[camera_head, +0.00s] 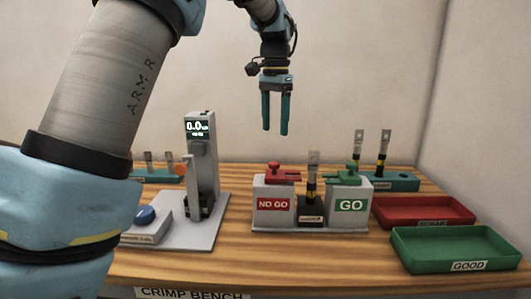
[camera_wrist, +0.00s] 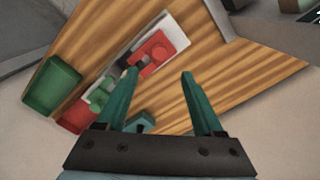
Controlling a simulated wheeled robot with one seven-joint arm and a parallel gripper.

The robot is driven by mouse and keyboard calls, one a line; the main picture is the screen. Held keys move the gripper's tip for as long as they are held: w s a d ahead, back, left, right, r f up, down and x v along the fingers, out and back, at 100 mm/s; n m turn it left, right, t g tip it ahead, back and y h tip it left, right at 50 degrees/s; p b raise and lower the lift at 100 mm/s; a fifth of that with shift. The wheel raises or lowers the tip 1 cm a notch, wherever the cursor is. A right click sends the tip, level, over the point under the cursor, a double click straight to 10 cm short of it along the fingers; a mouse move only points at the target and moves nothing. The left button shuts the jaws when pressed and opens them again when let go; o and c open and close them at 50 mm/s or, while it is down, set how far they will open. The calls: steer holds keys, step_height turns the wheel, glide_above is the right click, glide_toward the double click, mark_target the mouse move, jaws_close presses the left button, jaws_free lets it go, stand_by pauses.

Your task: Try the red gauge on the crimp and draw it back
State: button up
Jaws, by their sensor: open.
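The red gauge (camera_head: 281,172) lies on top of the white NO GO block (camera_head: 273,204); it also shows in the wrist view (camera_wrist: 155,55). The crimp piece (camera_head: 313,178) stands upright in a small black holder (camera_head: 312,209) between the NO GO and GO blocks. Its upper end is a grey metal lug above a black body with a yellow band. My gripper (camera_head: 276,130) is open and empty, pointing down, well above the NO GO block. In the wrist view my two teal fingers (camera_wrist: 160,72) are apart with nothing between them.
A green gauge (camera_head: 348,174) lies on the GO block (camera_head: 350,206). A red tray (camera_head: 424,212) and green GOOD tray (camera_head: 455,249) are at right. A teal rack (camera_head: 400,182) holds upright pieces behind. A tester with display (camera_head: 199,165) and blue button (camera_head: 146,215) stand left.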

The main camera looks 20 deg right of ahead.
mark_target(274, 162)
step_height(274, 162, down, 10)
steer(key=shift+p, duration=1.2)
steer(key=shift+c, duration=0.3)
jaws_close()
